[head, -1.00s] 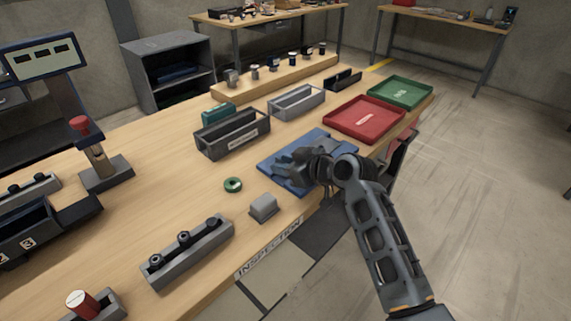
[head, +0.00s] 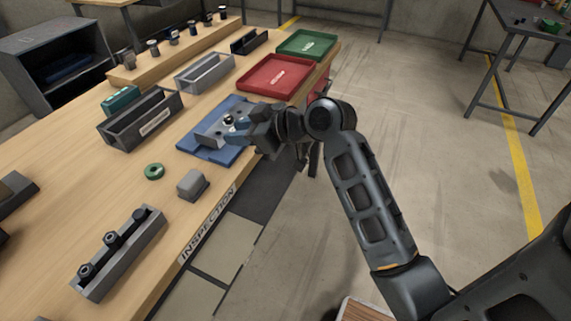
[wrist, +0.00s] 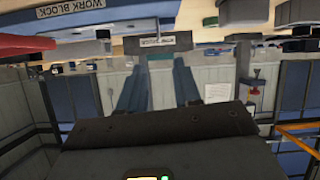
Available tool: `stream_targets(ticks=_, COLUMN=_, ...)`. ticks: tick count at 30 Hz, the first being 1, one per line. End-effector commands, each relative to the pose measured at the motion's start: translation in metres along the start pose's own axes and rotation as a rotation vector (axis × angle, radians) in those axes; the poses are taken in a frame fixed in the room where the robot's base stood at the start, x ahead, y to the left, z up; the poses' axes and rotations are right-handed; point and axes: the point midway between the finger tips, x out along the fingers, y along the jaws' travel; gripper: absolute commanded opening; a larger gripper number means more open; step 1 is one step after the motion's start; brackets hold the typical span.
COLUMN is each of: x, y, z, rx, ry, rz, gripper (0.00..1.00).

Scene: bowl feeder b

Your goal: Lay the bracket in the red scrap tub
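The red scrap tub (head: 275,88) is a shallow tray on the wooden bench, beyond the blue mat (head: 208,153); a red edge shows at the left of the wrist view (wrist: 24,46). A grey piece with a dark round spot (head: 218,132) rests on the mat; it may be the bracket, but my gripper partly covers it. My gripper (head: 240,127) is low at the mat's right side, beside that piece. In the wrist view its two blue-grey fingers (wrist: 160,85) stand apart, with nothing seen held between them.
A green tray (head: 307,44) lies behind the red tub. Grey (head: 205,74) and black (head: 140,122) bins stand left of it. A green ring (head: 154,171), a grey block (head: 192,185) and a rack with several bolts (head: 118,250) lie nearer. Open floor is right of the bench.

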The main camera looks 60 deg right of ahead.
Motion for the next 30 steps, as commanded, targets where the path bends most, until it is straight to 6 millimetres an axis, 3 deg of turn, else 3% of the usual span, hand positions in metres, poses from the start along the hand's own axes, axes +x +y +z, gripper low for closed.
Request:
stream_targets(ticks=7, x=-0.002, y=-0.007, z=0.008, rx=0.013, ry=-0.005, rz=0.007, gripper=0.33)
stream_targets(ticks=14, x=-0.022, y=-0.058, z=0.063, rx=0.081, ry=-0.035, rz=0.075, gripper=0.33)
stream_targets(ticks=21, x=-0.078, y=-0.115, z=0.111, rx=0.120, ry=-0.023, rz=0.146, gripper=0.33)
stream_targets(ticks=30, x=-0.174, y=-0.171, z=0.130, rx=0.117, ry=0.055, rz=0.144, gripper=0.33)
